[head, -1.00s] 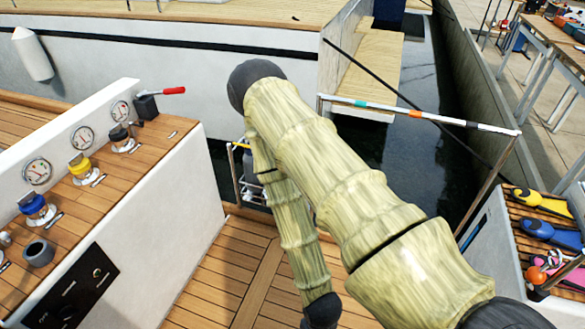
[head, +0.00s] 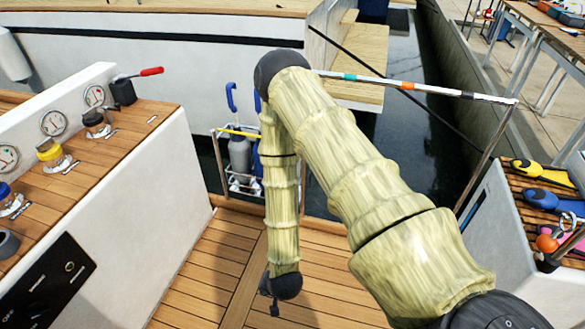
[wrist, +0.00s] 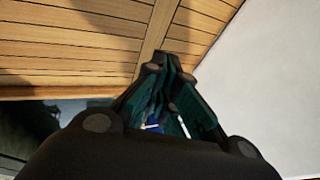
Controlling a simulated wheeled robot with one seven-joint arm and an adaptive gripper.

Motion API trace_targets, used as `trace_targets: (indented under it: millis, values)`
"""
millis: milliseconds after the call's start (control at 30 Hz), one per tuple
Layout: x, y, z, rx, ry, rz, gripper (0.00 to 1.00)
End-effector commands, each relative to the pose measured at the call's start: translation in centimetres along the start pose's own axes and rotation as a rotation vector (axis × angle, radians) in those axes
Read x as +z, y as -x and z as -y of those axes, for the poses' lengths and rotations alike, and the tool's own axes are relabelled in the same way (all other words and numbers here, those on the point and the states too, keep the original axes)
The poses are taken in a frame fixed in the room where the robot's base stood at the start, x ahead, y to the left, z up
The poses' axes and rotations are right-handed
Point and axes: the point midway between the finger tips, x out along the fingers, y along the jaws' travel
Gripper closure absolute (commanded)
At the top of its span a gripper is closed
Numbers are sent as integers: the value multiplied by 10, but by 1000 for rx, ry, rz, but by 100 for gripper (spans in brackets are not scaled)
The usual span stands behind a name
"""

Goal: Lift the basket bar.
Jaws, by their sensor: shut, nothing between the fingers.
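The basket (head: 232,186) is a light wire frame at the deck's edge beside the water, left of my arm in the head view. A thin yellow bar (head: 238,131) runs across its top; its right end is behind my arm. The basket holds grey bottle-like things and blue hook-ended things. My gripper (wrist: 165,62) shows in the wrist view with its dark green fingers closed together, nothing held. In the head view the gripper is not clearly seen; my arm hangs down in front of the basket's right side. The bar cannot be made out in the wrist view.
A white console (head: 140,200) with gauges, winch-like knobs and a red lever (head: 151,71) stands at left. A striped pole (head: 410,86) crosses at right, above a shelf of coloured tools. The wooden deck (head: 215,265) between is clear.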

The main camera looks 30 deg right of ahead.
Motion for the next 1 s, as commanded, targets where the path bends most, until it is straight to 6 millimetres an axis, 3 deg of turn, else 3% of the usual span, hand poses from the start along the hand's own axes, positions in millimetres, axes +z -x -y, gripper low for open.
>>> trace_targets:
  millis: [33, 100, 400, 733, 1000]
  values:
    - [-10, -29, 7, -36, -85, -39, 100]
    - [-28, -51, 22, -87, -212, -91, 100]
    - [-122, -128, 73, -349, -760, -283, 100]
    - [-245, -174, 98, -723, -1341, -432, 100]
    - [-350, -186, 85, -1110, -1768, -504, 100]
